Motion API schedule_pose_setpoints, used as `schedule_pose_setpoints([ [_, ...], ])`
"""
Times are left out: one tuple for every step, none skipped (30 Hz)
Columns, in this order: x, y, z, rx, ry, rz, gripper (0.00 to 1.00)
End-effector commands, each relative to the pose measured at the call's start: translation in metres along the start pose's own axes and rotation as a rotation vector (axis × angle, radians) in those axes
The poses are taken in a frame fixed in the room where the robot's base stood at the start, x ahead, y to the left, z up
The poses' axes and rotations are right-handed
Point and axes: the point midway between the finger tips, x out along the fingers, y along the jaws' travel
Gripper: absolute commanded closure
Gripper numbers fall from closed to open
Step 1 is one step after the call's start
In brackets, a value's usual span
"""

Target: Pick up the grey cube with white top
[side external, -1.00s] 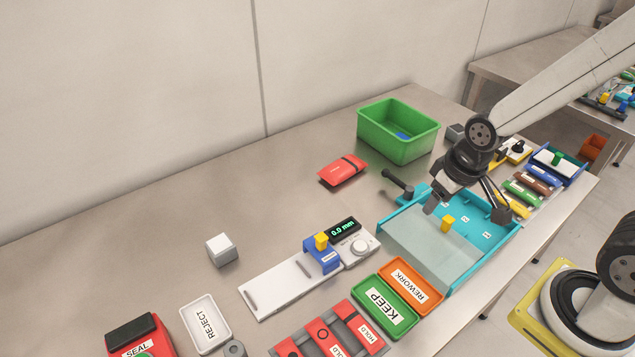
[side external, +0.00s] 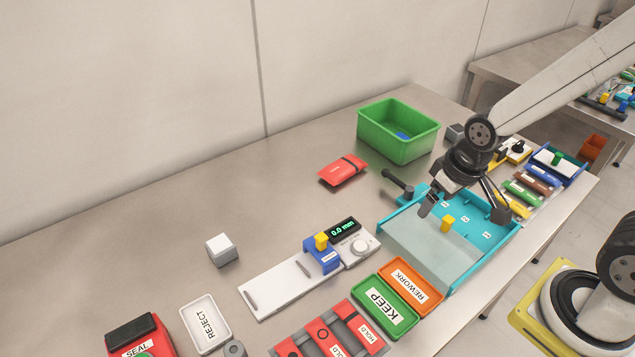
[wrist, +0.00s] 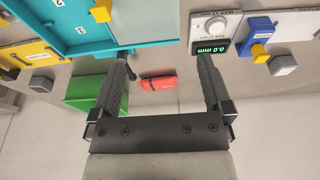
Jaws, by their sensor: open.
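The grey cube with a white top (side external: 222,250) sits on the table at the left of the side view, left of the white gauge plate and apart from it. In the wrist view a small grey cube with a paler face (wrist: 283,65) shows at the right edge, beside the gauge. My gripper (side external: 465,209) is open and empty above the teal tray (side external: 508,232), far to the right of the cube. In the wrist view the fingers of my gripper (wrist: 164,62) are spread wide with nothing held between them.
The gauge plate (side external: 280,287) with a blue slider lies between the cube and the tray. A green bin (side external: 370,135) and red pouch (side external: 342,170) are behind. The reject tray (side external: 222,325) is in front of the cube. Bare table surrounds the cube.

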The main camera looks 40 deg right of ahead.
Motion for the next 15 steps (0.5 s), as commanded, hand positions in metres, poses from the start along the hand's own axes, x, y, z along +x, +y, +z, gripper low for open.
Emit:
schedule_pose_setpoints([
  [0.0,0.0,-0.001,0.005,-0.002,-0.001,0.0],
  [0.001,-0.001,-0.002,0.009,-0.003,-0.003,0.0],
  [0.001,-0.002,-0.004,0.019,-0.007,-0.005,0.0],
  [0.002,-0.002,-0.005,0.028,-0.01,-0.008,0.0],
  [0.003,-0.003,-0.007,0.038,-0.015,-0.011,0.0],
  [0.004,-0.005,-0.01,0.057,-0.022,-0.017,0.0],
  [0.005,-0.006,-0.013,0.075,-0.029,-0.022,0.0],
  [0.006,-0.008,-0.016,0.094,-0.038,-0.027,0.0],
  [0.009,-0.011,-0.021,0.124,-0.048,-0.036,0.0],
  [0.01,-0.013,-0.025,0.149,-0.059,-0.044,0.0],
  [0.012,-0.016,-0.029,0.177,-0.071,-0.052,0.0],
  [0.015,-0.02,-0.035,0.216,-0.087,-0.065,0.0],
  [0.018,-0.023,-0.04,0.248,-0.101,-0.075,0.0],
  [0.021,-0.027,-0.045,0.28,-0.114,-0.085,0.0],
  [0.024,-0.032,-0.052,0.325,-0.134,-0.1,0.0],
])
